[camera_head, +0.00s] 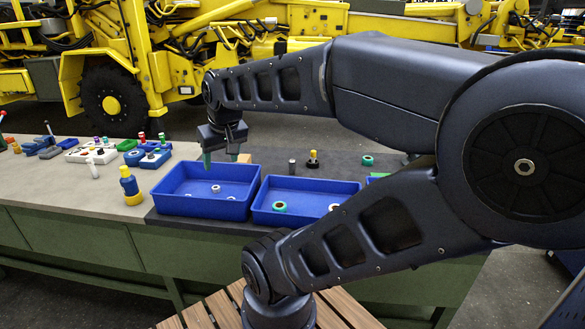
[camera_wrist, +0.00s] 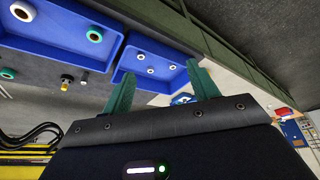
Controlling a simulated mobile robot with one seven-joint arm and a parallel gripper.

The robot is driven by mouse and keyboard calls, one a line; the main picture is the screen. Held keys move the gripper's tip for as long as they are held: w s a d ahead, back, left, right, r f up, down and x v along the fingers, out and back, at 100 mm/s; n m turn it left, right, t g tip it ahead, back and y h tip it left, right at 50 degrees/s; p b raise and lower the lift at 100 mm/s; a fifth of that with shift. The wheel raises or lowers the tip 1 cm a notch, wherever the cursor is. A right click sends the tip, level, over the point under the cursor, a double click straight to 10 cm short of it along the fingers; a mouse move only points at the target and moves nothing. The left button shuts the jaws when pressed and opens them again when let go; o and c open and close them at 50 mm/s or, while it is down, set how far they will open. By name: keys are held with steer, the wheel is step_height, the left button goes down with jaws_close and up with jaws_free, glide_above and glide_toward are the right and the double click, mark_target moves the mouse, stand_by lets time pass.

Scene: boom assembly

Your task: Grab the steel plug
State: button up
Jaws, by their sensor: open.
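A small grey metallic cylinder (camera_head: 292,166), which looks like the steel plug, stands upright on the dark mat behind the bins. In the wrist view a small grey piece (camera_wrist: 84,77) appears to be the same one. My gripper (camera_head: 220,158) has green fingers and hangs over the back of the left blue bin (camera_head: 180,209), left of the grey cylinder. It is open, with nothing between its fingers; the gap also shows in the wrist view (camera_wrist: 161,70). Small pale rings (camera_head: 215,188) lie in the left bin.
A second blue bin (camera_head: 335,186) holds a green ring (camera_head: 279,206) and a white ring. A black-yellow piece (camera_head: 313,160) stands right of the grey cylinder, with a green ring (camera_head: 367,160) further right. A yellow-blue bottle-shaped piece (camera_head: 130,187) stands left of the bins.

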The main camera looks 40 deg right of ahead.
steer(key=w+d+m, duration=0.3)
steer(key=w+d, duration=0.4)
steer(key=w, duration=0.6)
steer(key=m+g+h, duration=0.1)
steer(key=m+h, duration=0.4)
steer(key=m, duration=0.3)
glide_toward(291, 161)
steer(key=f, duration=0.2)
steer(key=x, duration=0.5)
steer(key=shift+w+d, duration=0.3)
steer(key=shift+w, duration=0.05)
steer(key=shift+d+x, duration=0.2)
steer(key=shift+x, duration=2.4)
steer(key=shift+s+r, duration=0.1)
steer(key=shift+s, duration=0.05)
steer(key=c, duration=1.2)
